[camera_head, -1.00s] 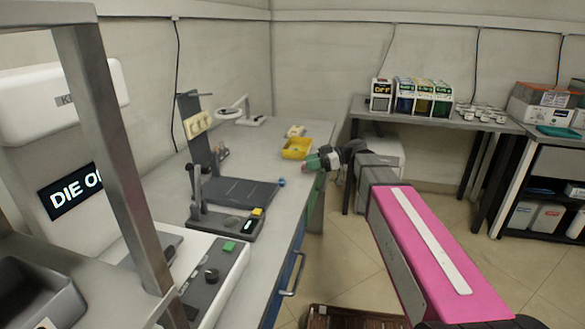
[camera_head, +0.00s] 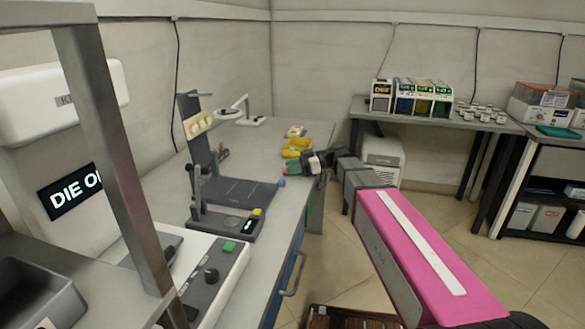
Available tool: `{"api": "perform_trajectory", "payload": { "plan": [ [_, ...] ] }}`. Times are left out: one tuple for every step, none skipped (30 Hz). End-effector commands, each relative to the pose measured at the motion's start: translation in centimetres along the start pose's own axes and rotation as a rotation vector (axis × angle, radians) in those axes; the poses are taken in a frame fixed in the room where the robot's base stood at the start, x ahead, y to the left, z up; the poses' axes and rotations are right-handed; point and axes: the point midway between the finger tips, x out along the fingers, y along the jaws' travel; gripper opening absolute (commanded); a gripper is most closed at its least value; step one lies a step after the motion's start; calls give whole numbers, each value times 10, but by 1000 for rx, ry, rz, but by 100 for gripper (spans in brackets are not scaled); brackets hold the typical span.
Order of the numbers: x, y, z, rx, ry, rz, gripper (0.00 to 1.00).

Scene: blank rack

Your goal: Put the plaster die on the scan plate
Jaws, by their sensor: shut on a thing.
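My gripper (camera_head: 290,168) is at the end of my pink-sleeved arm, over the right edge of the long bench, just in front of the yellow tray. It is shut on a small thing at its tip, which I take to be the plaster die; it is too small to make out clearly. A dark flat plate (camera_head: 245,192) lies on the bench to the left of my gripper. I cannot tell which of these is the scan plate.
A yellow tray (camera_head: 297,147) is close behind my gripper. A blue knob (camera_head: 281,182) sits at the dark plate's right corner. An upright stand (camera_head: 190,120) rises behind the plate. A metal frame post (camera_head: 115,150) stands at the left.

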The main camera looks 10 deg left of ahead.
Motion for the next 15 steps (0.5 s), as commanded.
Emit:
{"api": "perform_trajectory", "payload": {
  "plan": [
    [0, 0, 1, 0, 0, 0, 2],
    [0, 0, 2, 0, 0, 0, 2],
    [0, 0, 2, 0, 0, 0, 34],
    [0, 0, 2, 0, 0, 0, 44],
    [0, 0, 2, 0, 0, 0, 50],
    [0, 0, 2, 0, 0, 0, 50],
    [0, 0, 2, 0, 0, 0, 50],
    [0, 0, 2, 0, 0, 0, 50],
    [0, 0, 2, 0, 0, 0, 50],
    [0, 0, 2, 0, 0, 0, 50],
    [0, 0, 2, 0, 0, 0, 50],
    [0, 0, 2, 0, 0, 0, 50],
    [0, 0, 2, 0, 0, 0, 50],
    [0, 0, 3, 0, 0, 0, 50],
    [0, 0, 4, 0, 0, 0, 50]
  ]
}}
